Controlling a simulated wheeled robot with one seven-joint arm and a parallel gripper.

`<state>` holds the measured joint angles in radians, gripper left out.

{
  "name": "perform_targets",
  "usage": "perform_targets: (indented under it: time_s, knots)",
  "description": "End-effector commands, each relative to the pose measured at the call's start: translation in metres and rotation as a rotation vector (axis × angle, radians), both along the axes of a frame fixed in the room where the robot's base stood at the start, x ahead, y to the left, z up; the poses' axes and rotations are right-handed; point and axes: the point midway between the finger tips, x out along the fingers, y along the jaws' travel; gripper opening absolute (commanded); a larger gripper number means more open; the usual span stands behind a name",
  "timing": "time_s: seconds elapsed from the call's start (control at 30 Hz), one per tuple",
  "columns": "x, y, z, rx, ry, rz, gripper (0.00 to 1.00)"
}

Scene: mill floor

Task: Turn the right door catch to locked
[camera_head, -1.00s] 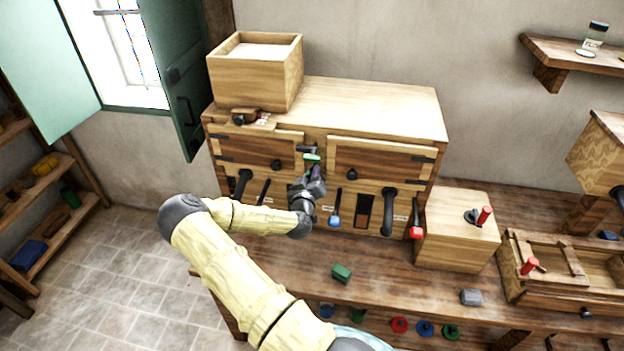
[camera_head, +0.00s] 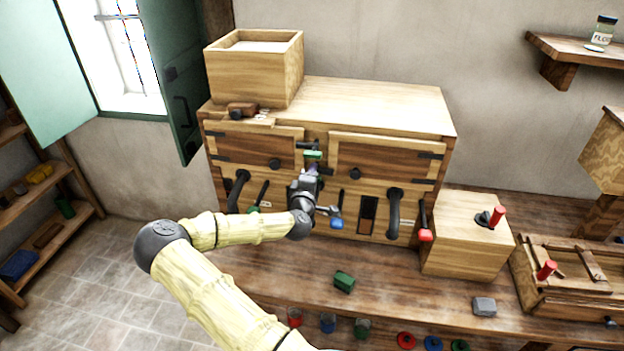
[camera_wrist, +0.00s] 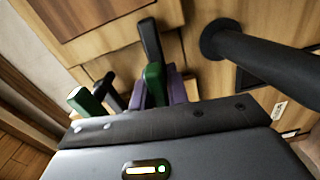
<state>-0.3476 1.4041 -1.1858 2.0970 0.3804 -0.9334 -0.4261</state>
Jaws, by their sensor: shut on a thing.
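The wooden cabinet (camera_head: 360,98) has a left door (camera_head: 255,146) and a right door (camera_head: 385,158). Between them, a dark catch piece (camera_head: 309,145) sits above a green catch bar (camera_head: 313,154). My gripper (camera_head: 312,171) reaches up just below these. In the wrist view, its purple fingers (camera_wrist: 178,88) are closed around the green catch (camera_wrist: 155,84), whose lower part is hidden. The dark piece (camera_wrist: 150,40) stands just beyond it. I cannot tell the catch's exact turn angle.
Black handles stand left (camera_head: 238,190) and right (camera_head: 395,213) of my gripper. A blue-ended lever (camera_head: 337,223) and a red-ended lever (camera_head: 425,235) hang nearby. A green block (camera_head: 344,282) lies on the bench. A wooden box (camera_head: 462,235) stands at right.

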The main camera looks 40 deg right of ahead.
Motion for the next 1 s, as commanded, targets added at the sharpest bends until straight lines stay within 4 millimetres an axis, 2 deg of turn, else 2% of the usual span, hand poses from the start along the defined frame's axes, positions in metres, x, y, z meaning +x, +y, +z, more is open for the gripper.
perform_targets:
  time_s: [0.27, 0.73, 0.77, 0.83, 1.0]
  knots:
    - [0.0003, 0.0009, -0.0027, -0.065, 0.080, 0.002, 0.00]
    - [0.0003, 0.0009, -0.0025, -0.074, 0.093, 0.002, 0.00]
    - [0.0003, 0.0009, -0.0025, -0.074, 0.093, 0.002, 0.22]
    - [0.0003, 0.0008, -0.0022, -0.074, 0.093, 0.001, 0.35]
    - [0.0002, 0.0004, -0.0016, -0.075, 0.090, 0.001, 0.35]
